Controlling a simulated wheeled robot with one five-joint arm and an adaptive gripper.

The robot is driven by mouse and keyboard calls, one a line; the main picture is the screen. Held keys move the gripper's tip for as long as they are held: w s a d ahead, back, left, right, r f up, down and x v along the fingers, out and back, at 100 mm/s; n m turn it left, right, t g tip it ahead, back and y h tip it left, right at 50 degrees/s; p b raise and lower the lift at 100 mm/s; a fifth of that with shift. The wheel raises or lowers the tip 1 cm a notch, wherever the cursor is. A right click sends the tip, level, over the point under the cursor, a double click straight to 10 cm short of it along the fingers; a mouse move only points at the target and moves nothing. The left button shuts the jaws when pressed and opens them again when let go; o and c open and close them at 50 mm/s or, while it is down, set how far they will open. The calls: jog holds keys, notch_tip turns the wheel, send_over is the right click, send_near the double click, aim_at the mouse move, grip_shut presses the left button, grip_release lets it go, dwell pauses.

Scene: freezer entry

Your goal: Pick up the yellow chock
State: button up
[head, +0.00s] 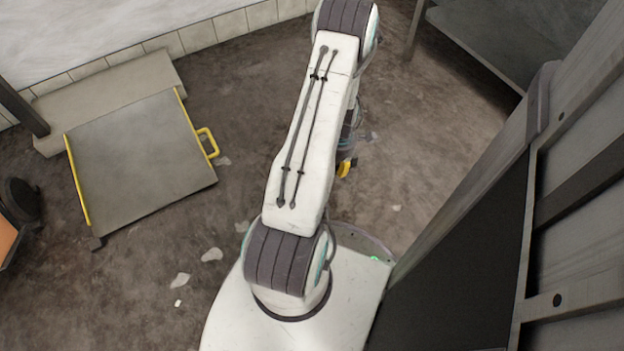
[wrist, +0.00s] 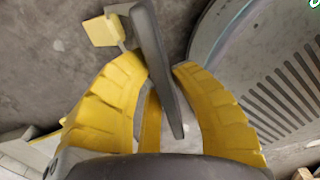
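In the wrist view the two yellow ribbed fingers of my gripper (wrist: 160,66) curve in toward each other. A long grey bar-like piece with a yellow block on its upper end, which I take for the yellow chock (wrist: 103,30), runs between the fingertips and down toward the palm. Both fingertips appear to press on its sides. A narrow yellow strip shows behind the bar; I cannot tell which part it belongs to. In the head view only a small yellow and dark bit shows beside the far side of my arm, which hides the rest.
A grey ramp plate (head: 140,160) with yellow edges and a yellow handle (head: 208,143) lies at the left. A tall dark grey panelled structure (head: 480,220) stands close on the right. A grey table (head: 490,35) is at the back right. Concrete floor lies open between.

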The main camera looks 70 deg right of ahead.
grip_shut()
jog(key=shift+r, duration=0.2)
